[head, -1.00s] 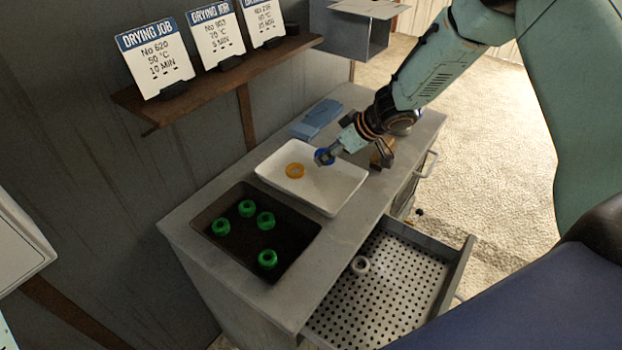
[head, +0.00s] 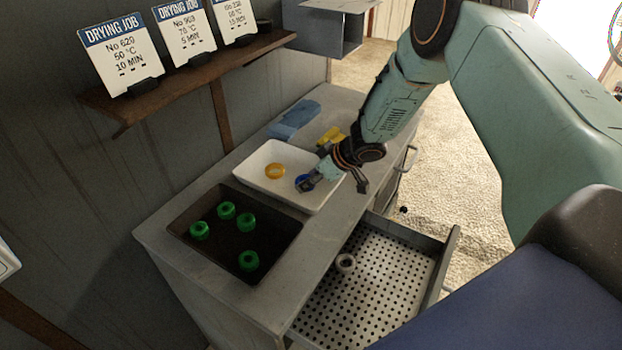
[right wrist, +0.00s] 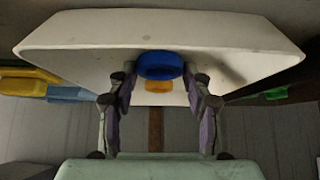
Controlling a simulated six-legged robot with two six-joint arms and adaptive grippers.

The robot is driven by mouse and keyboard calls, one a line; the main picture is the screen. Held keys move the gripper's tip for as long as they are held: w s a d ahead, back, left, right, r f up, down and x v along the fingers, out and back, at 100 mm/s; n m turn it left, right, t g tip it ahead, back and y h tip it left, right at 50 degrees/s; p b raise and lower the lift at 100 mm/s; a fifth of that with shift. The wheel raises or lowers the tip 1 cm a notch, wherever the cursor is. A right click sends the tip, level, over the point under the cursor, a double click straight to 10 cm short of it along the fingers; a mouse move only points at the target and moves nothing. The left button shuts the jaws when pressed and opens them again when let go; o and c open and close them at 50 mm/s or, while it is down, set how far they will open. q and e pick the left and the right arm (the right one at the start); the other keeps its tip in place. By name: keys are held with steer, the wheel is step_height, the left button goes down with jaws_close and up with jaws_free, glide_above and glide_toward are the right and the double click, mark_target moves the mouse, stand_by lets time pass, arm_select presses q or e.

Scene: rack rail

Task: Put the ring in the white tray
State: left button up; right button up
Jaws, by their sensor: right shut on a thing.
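The white tray (head: 262,154) lies on the bench top, with an orange ring (head: 275,171) flat inside it. My right gripper (head: 305,183) is at the right part of the tray and is shut on a blue ring (head: 302,181). In the right wrist view the blue ring (right wrist: 160,66) sits between the fingers of the gripper (right wrist: 160,80), in front of the tray (right wrist: 90,35). I cannot tell whether the ring touches the tray floor. My left gripper is not in view.
A dark tray (head: 272,259) with several green rings stands nearer on the bench. The open perforated drawer (head: 385,275) juts out at the right. A shelf (head: 190,75) with cards hangs above left.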

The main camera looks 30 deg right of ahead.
steer(key=shift+f, duration=0.25)
steer(key=o, duration=0.8)
steer(key=shift+w, duration=0.1)
steer(key=o, duration=0.3)
steer(key=shift+o, duration=0.3)
steer(key=shift+s+r, duration=0.15)
steer(key=shift+s, duration=0.05)
steer(key=shift+w, duration=0.1)
steer(key=shift+r, duration=0.15)
steer(key=p+v, duration=0.3)
steer(key=v, duration=0.7)
steer(key=shift+d+r, duration=0.15)
steer(key=shift+r, duration=0.15)
steer(key=shift+s+d+r+p, duration=0.15)
steer(key=shift+s+r+p, duration=0.3)
steer(key=shift+s, duration=0.1)
